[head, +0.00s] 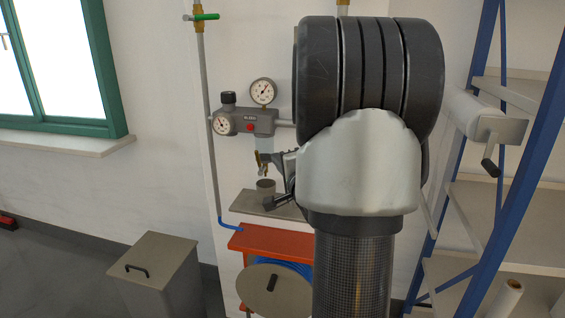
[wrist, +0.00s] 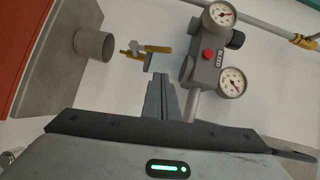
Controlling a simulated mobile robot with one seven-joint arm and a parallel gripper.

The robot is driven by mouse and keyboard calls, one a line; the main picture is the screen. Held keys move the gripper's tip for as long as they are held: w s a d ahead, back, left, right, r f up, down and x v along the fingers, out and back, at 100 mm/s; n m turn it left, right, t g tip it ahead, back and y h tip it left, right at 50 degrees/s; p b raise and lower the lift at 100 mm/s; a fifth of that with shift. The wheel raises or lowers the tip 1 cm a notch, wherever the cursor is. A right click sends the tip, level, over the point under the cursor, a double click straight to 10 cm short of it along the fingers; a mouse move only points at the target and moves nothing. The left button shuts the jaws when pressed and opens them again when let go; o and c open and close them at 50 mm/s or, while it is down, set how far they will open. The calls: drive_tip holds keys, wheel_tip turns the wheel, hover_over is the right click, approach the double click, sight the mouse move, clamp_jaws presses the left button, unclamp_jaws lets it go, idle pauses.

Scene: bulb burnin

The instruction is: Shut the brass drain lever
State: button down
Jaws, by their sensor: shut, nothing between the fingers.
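The brass drain lever (head: 257,158) hangs below the clear bowl of the grey regulator unit (head: 244,121) on the wall. In the wrist view, which is turned on its side, the brass drain lever (wrist: 134,46) shows just beyond my fingertips. My gripper (wrist: 160,75) is shut and empty, with its tips close to the bowl and brass fitting. I cannot tell whether they touch. In the head view my gripper (head: 272,158) is beside the bowl on its right, partly hidden by my arm.
A grey cup (head: 266,186) stands under the drain on a small shelf (head: 245,203). Two gauges sit on the regulator unit. A pipe with a green-handled valve (head: 207,17) runs at left. A blue rack (head: 535,150) stands at right, a lidded bin (head: 155,255) at lower left.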

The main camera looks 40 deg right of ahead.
drive_tip(key=v, duration=0.9)
drive_tip(key=shift+s+r+p, duration=0.2)
drive_tip(key=shift+r+p, duration=0.05)
drive_tip(key=shift+p, duration=0.2)
